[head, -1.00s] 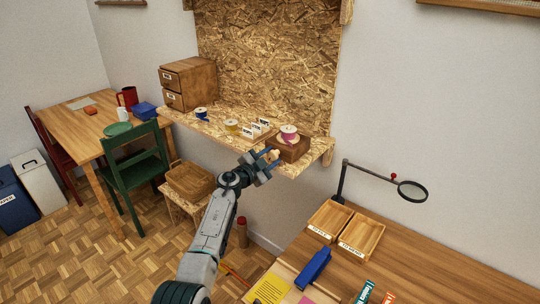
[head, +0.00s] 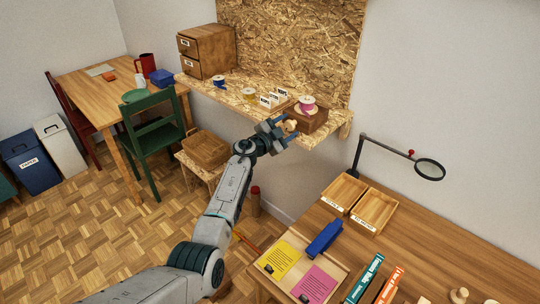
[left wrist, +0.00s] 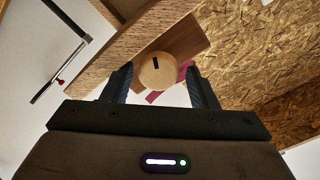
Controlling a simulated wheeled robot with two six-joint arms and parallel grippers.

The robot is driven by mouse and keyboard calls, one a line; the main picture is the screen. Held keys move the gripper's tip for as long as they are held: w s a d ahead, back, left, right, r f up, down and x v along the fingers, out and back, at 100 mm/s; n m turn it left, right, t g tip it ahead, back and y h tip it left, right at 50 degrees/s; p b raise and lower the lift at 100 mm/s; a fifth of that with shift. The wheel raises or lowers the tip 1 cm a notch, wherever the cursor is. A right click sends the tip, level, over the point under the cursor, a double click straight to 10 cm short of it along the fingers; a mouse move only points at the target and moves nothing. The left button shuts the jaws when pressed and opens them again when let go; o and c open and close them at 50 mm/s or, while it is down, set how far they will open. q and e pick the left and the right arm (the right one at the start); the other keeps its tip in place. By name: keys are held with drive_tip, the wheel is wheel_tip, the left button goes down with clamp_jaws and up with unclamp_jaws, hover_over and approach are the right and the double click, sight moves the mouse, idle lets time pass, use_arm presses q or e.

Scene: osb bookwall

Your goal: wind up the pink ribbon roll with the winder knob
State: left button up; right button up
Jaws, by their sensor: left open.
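The pink ribbon roll (head: 307,103) sits on a brown wooden winder box (head: 314,121) near the right end of the chipboard shelf. The pale round winder knob (head: 291,125) sticks out at the box's front. My left gripper (head: 286,128) is open at the knob, one finger on each side. In the left wrist view the knob (left wrist: 157,72) shows a dark slot mark and lies between the open fingertips; I cannot tell whether they touch it. A bit of pink (left wrist: 155,97) shows behind the knob. My right gripper is in neither view.
On the shelf (head: 240,101), a blue spool (head: 219,81), a yellow spool (head: 249,92) and white label cards (head: 270,99) stand left of the winder. The chipboard wall rises behind. A workbench with trays and a magnifier (head: 429,169) stands lower right.

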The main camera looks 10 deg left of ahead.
use_arm(q)
drive_tip(key=shift+f, duration=0.35)
drive_tip(key=shift+f+n+b, duration=0.1)
drive_tip(key=shift+n+b, duration=0.45)
drive_tip(key=shift+n, duration=0.35)
drive_tip(key=n+b, duration=0.2)
drive_tip(key=n, duration=0.1)
drive_tip(key=shift+d, duration=0.1)
drive_tip(key=shift+s+a+r+n, duration=0.1)
drive_tip(key=shift+a+r+n, duration=0.15)
drive_tip(key=shift+n, duration=0.15)
drive_tip(key=v, duration=1)
drive_tip(key=s+a+f+n+y, duration=0.1)
drive_tip(key=s+a+f+n, duration=0.1)
drive_tip(key=f, duration=0.7)
drive_tip(key=s+a+f+n+y, duration=0.1)
drive_tip(key=s+a+f+y, duration=0.1)
drive_tip(key=f, duration=0.8)
drive_tip(key=s+a+f+n+y, duration=0.2)
drive_tip(key=s+f, duration=0.3)
drive_tip(key=f, duration=0.4)
drive_tip(key=shift+s+a+f+n+t+b, duration=0.3)
drive_tip(key=shift+a+f+t+b, duration=0.1)
drive_tip(key=shift+a, duration=0.25)
